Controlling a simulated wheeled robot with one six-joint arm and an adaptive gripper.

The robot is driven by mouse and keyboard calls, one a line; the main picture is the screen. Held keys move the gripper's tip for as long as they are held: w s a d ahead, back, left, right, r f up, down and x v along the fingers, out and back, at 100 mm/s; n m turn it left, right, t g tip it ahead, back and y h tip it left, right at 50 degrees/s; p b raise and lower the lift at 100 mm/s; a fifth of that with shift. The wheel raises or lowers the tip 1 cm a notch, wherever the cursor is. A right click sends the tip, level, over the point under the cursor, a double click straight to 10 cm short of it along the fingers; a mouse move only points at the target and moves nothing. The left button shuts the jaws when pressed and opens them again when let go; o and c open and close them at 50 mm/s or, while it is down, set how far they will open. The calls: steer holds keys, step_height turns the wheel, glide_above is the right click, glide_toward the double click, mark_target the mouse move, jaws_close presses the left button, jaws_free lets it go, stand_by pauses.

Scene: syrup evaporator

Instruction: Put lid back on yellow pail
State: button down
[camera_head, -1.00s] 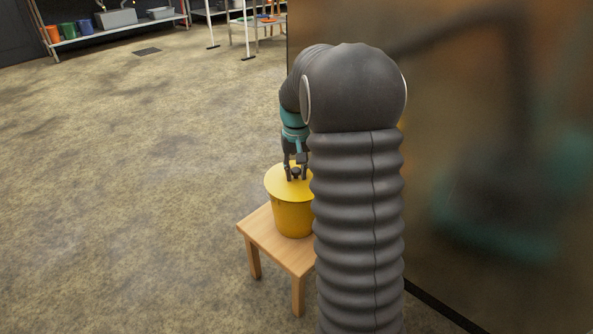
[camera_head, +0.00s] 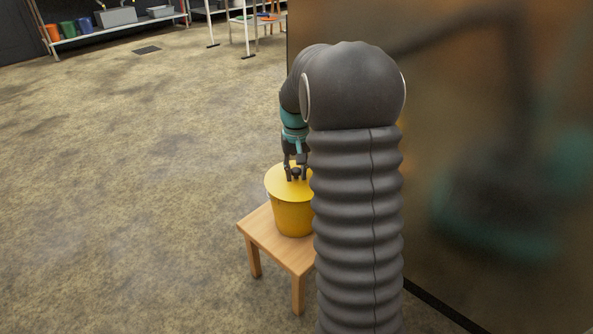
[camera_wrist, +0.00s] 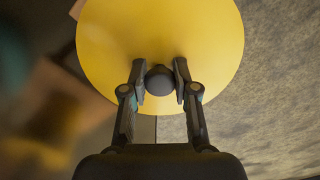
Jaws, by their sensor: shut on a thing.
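The yellow pail (camera_head: 292,217) stands upright on a small wooden stool, its right side hidden behind my arm. The yellow lid (camera_head: 283,183) lies across the top of the pail, looking about level; I cannot tell whether it is fully seated. The lid also fills the upper middle of the wrist view (camera_wrist: 160,30), with a dark round knob (camera_wrist: 160,80) on it. My gripper (camera_head: 295,175) is directly above the lid with its fingers on either side of the knob, shut on it, as the wrist view (camera_wrist: 160,85) shows.
The wooden stool (camera_head: 262,232) has some bare top at the left and front. A large glossy brown panel (camera_head: 480,120) stands close on the right. Open floor (camera_head: 130,190) spreads to the left. Shelves with coloured buckets (camera_head: 68,30) stand far back.

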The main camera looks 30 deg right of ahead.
steer(key=shift+c, duration=1.6)
jaws_free()
steer(key=shift+r, duration=0.15)
steer(key=shift+r+p, duration=2.85)
steer(key=shift+r, duration=0.55)
jaws_close()
steer(key=shift+f+b, duration=1.3)
steer(key=shift+f, duration=0.95)
